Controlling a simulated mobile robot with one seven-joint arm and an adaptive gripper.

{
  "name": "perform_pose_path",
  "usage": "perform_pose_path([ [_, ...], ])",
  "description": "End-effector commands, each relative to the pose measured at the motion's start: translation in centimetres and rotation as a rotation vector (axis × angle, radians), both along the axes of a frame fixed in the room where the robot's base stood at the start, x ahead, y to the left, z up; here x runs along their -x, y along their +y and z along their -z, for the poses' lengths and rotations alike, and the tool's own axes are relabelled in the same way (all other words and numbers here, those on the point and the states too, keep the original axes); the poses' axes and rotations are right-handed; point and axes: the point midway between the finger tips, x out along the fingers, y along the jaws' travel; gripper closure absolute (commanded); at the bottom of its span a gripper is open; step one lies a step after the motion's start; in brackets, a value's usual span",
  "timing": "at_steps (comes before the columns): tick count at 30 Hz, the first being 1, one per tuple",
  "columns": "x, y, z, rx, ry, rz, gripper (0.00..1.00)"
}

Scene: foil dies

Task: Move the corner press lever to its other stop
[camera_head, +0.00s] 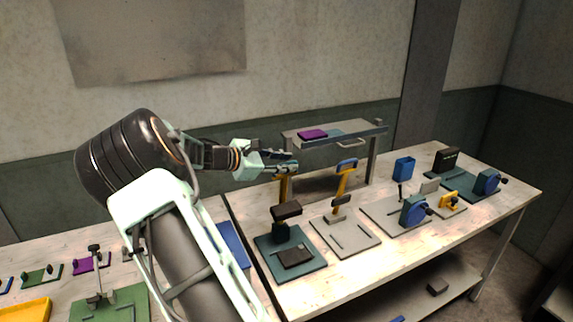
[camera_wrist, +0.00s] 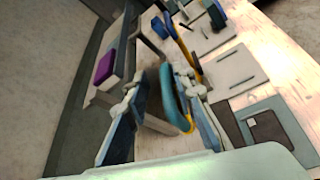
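My gripper (camera_head: 290,162) is level at the top of a yellow lever (camera_head: 284,190) on the teal-based press (camera_head: 263,251) at the near left of the right-hand table. In the wrist view, my gripper (camera_wrist: 160,88) is open, with a finger on each side of the lever's teal loop handle (camera_wrist: 171,98). The handle lies closer to the right finger; I cannot tell whether they touch. The lever stands nearly upright. A second press with a grey base (camera_head: 345,240) has a yellow lever with a blue handle (camera_head: 347,163), also raised. I cannot tell which is the corner press.
A grey raised shelf (camera_head: 352,135) with a purple block (camera_head: 313,134) stands behind the levers. Blue-wheeled fixtures (camera_head: 414,211) and a blue cup (camera_head: 404,167) are farther right. Another table with a green fixture (camera_head: 115,303) is at left.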

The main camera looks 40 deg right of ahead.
Motion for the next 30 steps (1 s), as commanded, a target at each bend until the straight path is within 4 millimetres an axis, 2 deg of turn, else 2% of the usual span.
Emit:
perform_pose_path([
  [11, 0.1, 0.4, 0.0, -0.002, 0.000, 0.004, 0.73],
  [14, -0.1, 1.6, -0.4, -0.003, -0.001, 0.002, 0.73],
  [24, -0.6, 8.1, -3.0, -0.003, 0.000, 0.001, 0.73],
  [30, -0.8, 10.5, -3.9, -0.002, 0.000, 0.002, 0.73],
])
